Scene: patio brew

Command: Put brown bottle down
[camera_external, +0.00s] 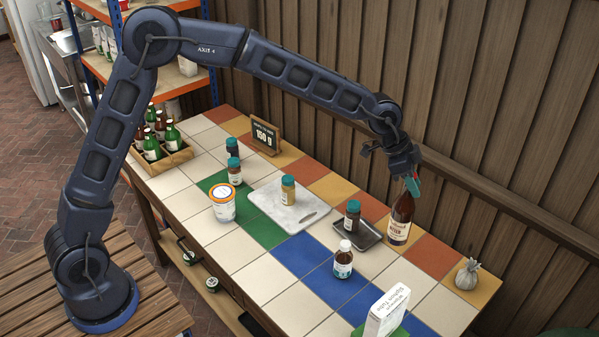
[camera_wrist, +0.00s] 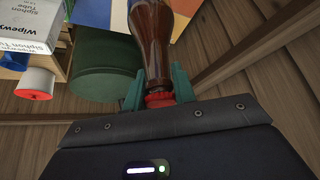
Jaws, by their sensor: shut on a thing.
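The brown bottle (camera_external: 401,221) has a cream label and stands upright at the right end of the tiled table (camera_external: 295,318), near the wooden wall. Its base appears at or just above the tiles; I cannot tell if it touches. My gripper (camera_external: 411,186) is above it, with teal fingers shut around the bottle's neck. In the wrist view, the bottle (camera_wrist: 153,45) runs between the two teal fingers (camera_wrist: 158,88), with its red cap close to the palm.
A dark tray (camera_external: 368,236) with a dark jar (camera_external: 352,215) is left of the bottle. Tiles between bottle and sack are clear. The wooden wall (camera_external: 500,150) is close behind.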

